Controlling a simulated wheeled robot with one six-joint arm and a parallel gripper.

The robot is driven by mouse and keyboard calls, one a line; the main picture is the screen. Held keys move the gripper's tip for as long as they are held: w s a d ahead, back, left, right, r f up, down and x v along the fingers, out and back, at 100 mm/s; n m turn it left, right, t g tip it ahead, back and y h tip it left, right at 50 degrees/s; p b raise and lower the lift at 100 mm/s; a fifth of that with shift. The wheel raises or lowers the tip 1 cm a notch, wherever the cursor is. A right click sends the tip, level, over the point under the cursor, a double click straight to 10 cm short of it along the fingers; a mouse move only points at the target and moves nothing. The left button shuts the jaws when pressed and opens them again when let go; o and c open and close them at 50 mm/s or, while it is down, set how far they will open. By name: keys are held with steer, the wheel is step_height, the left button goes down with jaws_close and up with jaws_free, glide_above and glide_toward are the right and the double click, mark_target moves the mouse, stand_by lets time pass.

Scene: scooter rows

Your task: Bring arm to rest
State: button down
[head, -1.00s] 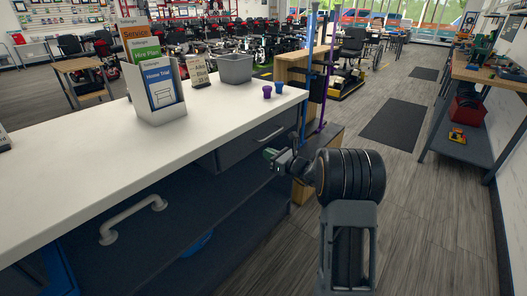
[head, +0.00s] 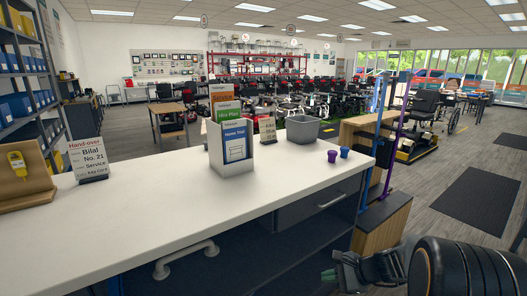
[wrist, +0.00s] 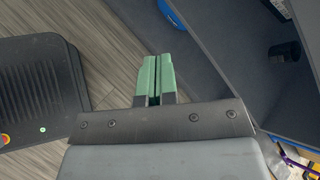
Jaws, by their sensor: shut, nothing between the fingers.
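My gripper (wrist: 154,80) shows in the wrist view with its two green fingers together and nothing between them. It points down over the wood-look floor, beside the dark shelving under the counter. In the head view my gripper (head: 332,276) is at the lower right, low in front of the counter's open side. My arm's dark rounded link fills the lower right corner there and hides part of the floor.
Floor at right, with dark mats (head: 475,200), is open.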

steer(key=s+a+r+n+h+p, duration=0.1)
steer(key=s+r+n+h+p, duration=0.3)
steer(key=s+r+n+p, duration=0.4)
steer(key=s+a+r+n+g+h+p, duration=0.1)
steer(key=s+r+n+h+p, duration=0.4)
steer(key=r, duration=1.3)
steer(key=s+a+n+p, duration=0.1)
steer(key=s+n+p, duration=0.1)
steer(key=n+p, duration=0.1)
steer(key=shift+s, duration=0.35)
